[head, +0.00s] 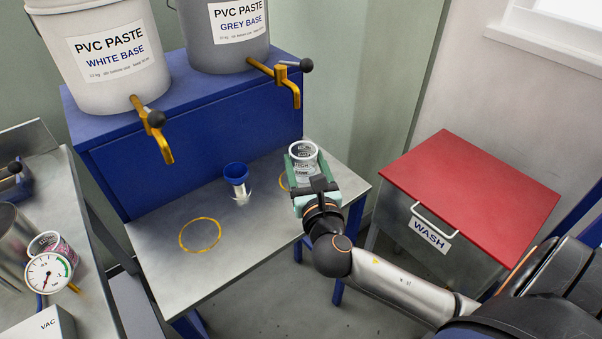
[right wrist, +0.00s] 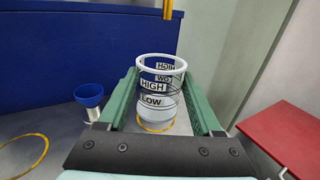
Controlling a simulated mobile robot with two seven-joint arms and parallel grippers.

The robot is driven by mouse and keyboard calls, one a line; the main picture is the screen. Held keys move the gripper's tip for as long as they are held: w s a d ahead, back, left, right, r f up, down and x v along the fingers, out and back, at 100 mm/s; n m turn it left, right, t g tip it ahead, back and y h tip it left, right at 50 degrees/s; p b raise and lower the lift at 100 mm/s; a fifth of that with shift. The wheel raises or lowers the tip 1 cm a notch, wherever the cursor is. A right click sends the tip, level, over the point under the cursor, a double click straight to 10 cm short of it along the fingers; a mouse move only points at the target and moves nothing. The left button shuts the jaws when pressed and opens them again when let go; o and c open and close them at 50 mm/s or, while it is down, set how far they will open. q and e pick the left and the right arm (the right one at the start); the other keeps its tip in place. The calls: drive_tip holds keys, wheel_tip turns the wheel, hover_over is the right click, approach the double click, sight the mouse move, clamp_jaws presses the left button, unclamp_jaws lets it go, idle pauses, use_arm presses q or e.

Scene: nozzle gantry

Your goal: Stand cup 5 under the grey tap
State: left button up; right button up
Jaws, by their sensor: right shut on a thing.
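The white cup (head: 303,158) with black printing is upright between the green fingers of my right gripper (head: 304,172). In the right wrist view the cup (right wrist: 160,85) shows HIGH and LOW marks, and my right gripper (right wrist: 160,115) is shut on its sides. No cup number can be read. The grey tap (head: 289,85) is a brass spout on the grey base bucket (head: 225,35), and the cup is below and slightly right of it in the head view. A yellow ring (right wrist: 155,128) shows around the cup's base; I cannot tell whether the base touches the table. My left gripper is not in view.
A blue funnel-like cup (head: 236,175) stands left of the held cup on the metal table (head: 255,225). Another yellow ring (head: 200,235) lies under the white bucket's tap (head: 155,128). The red-lidded wash bin (head: 470,190) stands right. A gauge (head: 48,272) is at left.

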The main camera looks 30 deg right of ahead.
sight(302, 156)
drive_tip(key=w, duration=0.1)
drive_tip(key=w+d+f, duration=0.2)
drive_tip(key=w, duration=0.1)
drive_tip(key=shift+w+f+b, duration=0.1)
drive_tip(key=shift+b, duration=0.3)
drive_tip(key=w+f, duration=0.1)
drive_tip(key=w+d+f+b, duration=0.1)
drive_tip(key=f, duration=0.1)
drive_tip(key=w+d+f+b, duration=0.1)
drive_tip(key=w+f, duration=0.1)
drive_tip(key=shift+w+d+f+b, duration=0.1)
drive_tip(key=shift+w+f+b, duration=0.2)
drive_tip(key=shift+f, duration=0.1)
wheel_tip(302, 156, down, 3)
drive_tip(key=shift+f+b, duration=0.15)
drive_tip(key=shift+b, duration=0.65)
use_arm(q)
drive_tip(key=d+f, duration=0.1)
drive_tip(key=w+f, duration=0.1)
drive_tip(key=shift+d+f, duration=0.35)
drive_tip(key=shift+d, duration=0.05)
use_arm(e)
drive_tip(key=shift+f, duration=0.1)
drive_tip(key=o, duration=1.5)
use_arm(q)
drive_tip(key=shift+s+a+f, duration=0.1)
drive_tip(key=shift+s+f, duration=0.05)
